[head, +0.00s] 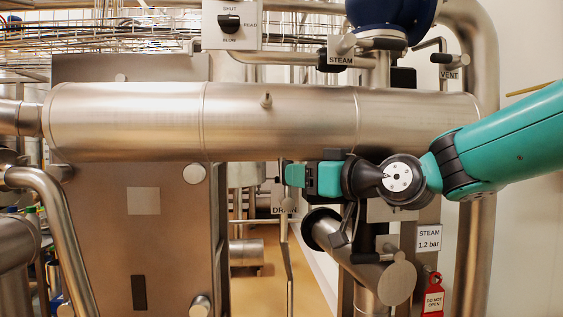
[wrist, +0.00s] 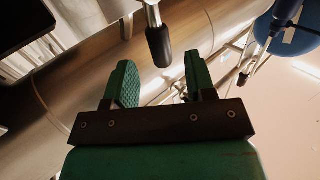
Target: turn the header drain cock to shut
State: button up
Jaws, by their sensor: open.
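The steel header (head: 270,120) runs across the head view. Below it is the DRAIN label (head: 284,210). My gripper (head: 288,175) is just under the header, above that label, pointing left. It hides most of the drain cock in the head view; only a small dark bit (head: 277,180) shows at its tip. In the wrist view my gripper (wrist: 160,68) is open, with its green fingers apart and nothing between them. A lever with a black grip (wrist: 158,45) on a metal stem lies ahead, between the finger lines. It appears to be the cock's handle, apart from the fingers.
A SHUT/READ/BLOW selector (head: 229,23), a STEAM handle (head: 340,48) and a VENT handle (head: 442,58) sit above the header. A red DO NOT OPEN tag (head: 433,298) hangs at lower right.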

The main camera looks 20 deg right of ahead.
aim_at(282, 197)
jog(key=p+x, duration=0.2)
jog(key=x, duration=0.3)
jog(key=shift+r, duration=0.15)
jog(key=shift+x, duration=0.8)
jog(key=shift+s, duration=0.1)
jog(key=shift+c, duration=0.4)
